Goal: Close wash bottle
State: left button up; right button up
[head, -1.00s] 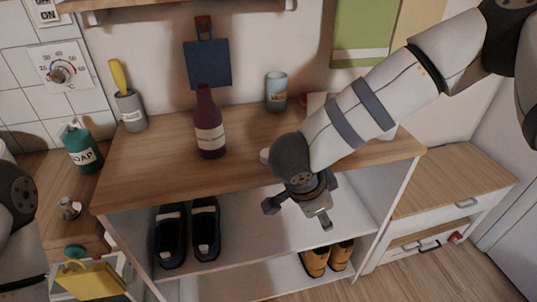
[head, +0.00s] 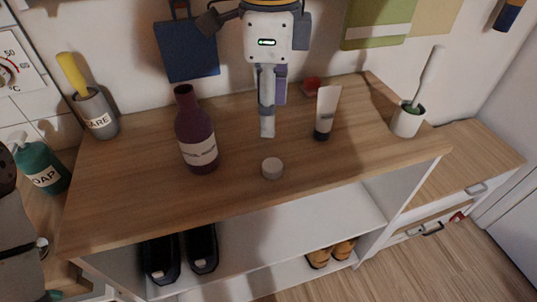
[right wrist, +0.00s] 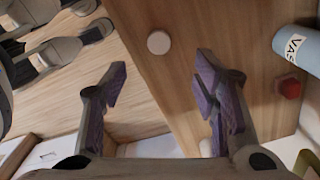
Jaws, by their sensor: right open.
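A dark purple bottle (head: 196,135) with a pale label stands upright on the wooden shelf top, left of centre in the head view. Its neck shows no separate cap. A small round whitish cap (head: 272,168) lies on the wood to its right, near the front edge; it also shows in the right wrist view (right wrist: 159,42). My right gripper (head: 269,122) points down behind the cap, to the right of the bottle. In the right wrist view, its purple-padded fingers (right wrist: 160,85) are apart with nothing between them, and the cap lies beyond the fingertips. My left gripper is out of view.
A white tube (head: 326,112) stands right of the gripper, with a red object (head: 312,84) behind. A brush holder (head: 407,122) stands at the right end, a grey cup (head: 97,112) at the left. A blue cup (right wrist: 298,48) shows in the wrist view. Front wood is mostly clear.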

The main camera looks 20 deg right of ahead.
send_over(273, 165)
jog(key=f, duration=0.7)
jog(key=shift+w+a, duration=0.1)
jog(key=shift+a, duration=0.15)
jog(key=f+b, duration=0.1)
jog(key=f, duration=0.4)
jog(key=shift+d, duration=0.2)
jog(key=c, duration=0.8)
